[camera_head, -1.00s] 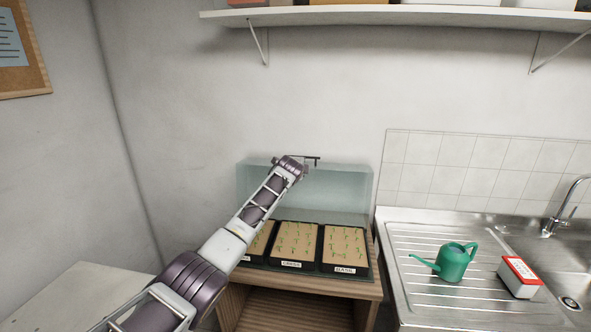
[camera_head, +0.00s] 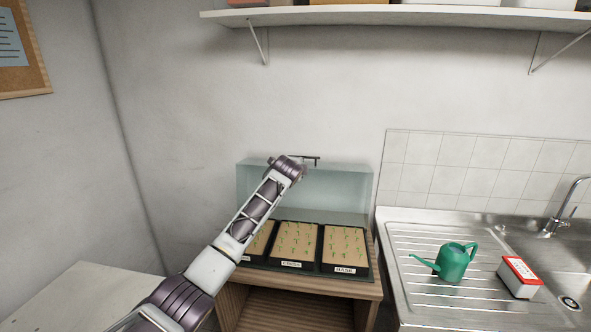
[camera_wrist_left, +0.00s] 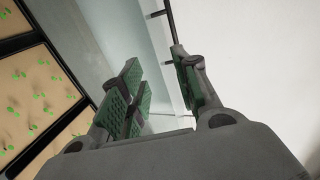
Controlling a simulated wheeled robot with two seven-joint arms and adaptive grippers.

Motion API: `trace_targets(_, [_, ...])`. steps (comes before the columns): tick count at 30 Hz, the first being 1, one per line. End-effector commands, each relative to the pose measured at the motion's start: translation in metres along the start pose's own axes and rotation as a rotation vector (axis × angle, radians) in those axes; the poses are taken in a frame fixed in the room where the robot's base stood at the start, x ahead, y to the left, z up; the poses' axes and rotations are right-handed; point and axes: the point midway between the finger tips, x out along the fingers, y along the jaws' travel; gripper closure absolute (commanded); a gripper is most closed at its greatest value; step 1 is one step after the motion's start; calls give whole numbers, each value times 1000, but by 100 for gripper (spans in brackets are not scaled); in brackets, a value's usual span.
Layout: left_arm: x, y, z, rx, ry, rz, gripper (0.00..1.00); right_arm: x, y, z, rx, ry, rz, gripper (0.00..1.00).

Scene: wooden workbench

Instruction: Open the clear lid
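The clear lid (camera_head: 340,185) stands raised behind the seedling trays, leaving them uncovered. Its dark bar handle (camera_head: 311,158) is at the upper edge, and the bar (camera_wrist_left: 170,20) also shows at the top of the left wrist view. My left gripper (camera_head: 291,165) is at the lid's top by the handle. In the left wrist view its fingers (camera_wrist_left: 157,62) are apart, with the lid's edge seen between them. The right finger hides part of the bar, and I cannot tell whether it touches. My right gripper is in neither view.
Seedling trays (camera_head: 295,268) sit on a wooden stand (camera_head: 300,283). To the right, a green watering can (camera_head: 452,262) and a red-and-white box (camera_head: 519,277) are on the metal sink drainer (camera_head: 420,297). A shelf (camera_head: 400,16) runs above. An empty pale surface (camera_head: 75,297) is at lower left.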

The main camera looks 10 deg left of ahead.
Motion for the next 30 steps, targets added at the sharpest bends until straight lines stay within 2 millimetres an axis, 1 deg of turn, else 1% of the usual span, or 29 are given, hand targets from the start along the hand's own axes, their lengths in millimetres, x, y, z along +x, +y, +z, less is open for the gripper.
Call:
trace_targets(12, [-27, 1, 0, 0, 0, 1, 69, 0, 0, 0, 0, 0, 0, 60])
trace_targets(18, [-38, 1, 1, 0, -1, 1, 69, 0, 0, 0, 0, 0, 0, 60])
trace_targets(30, [-42, 1, 0, 0, 0, 1, 69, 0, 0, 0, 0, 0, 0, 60])
